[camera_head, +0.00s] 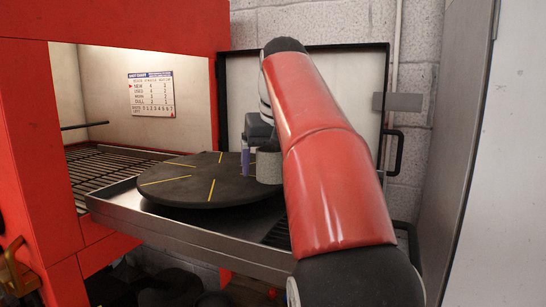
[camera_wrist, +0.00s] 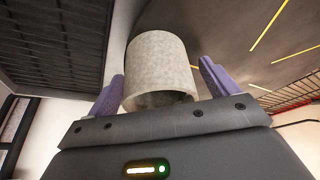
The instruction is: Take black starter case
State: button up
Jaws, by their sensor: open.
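A mottled grey hollow cylinder (camera_head: 269,167) stands on the dark round turntable (camera_head: 212,188), near its right side. I see no plainly black case; whether this cylinder is the starter case I cannot tell. My gripper (camera_head: 252,152) is at the cylinder, with a purple finger showing to its left. In the wrist view the cylinder (camera_wrist: 160,68) lies between the two purple fingers of my gripper (camera_wrist: 161,88), which is open. Gaps show beside the cylinder on both sides. Its near end looks open, and its lower rim is partly hidden by the gripper body.
The turntable with yellow lines rests on a metal tray (camera_head: 190,232) in front of a red cabinet (camera_head: 120,18) with a slatted rack (camera_head: 110,168). An open door panel (camera_head: 350,85) stands behind my arm. A grey cabinet side (camera_head: 460,140) is at right.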

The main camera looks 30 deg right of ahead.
jog(key=c, duration=1.6)
jog(key=shift+s+d, duration=0.2)
jog(key=shift+s+d+p, duration=0.3)
jog(key=shift+s, duration=0.15)
jog(key=o, duration=1.6)
jog(key=v, duration=0.7)
jog(key=shift+r+p, duration=0.35)
jog(key=shift+r, duration=0.05)
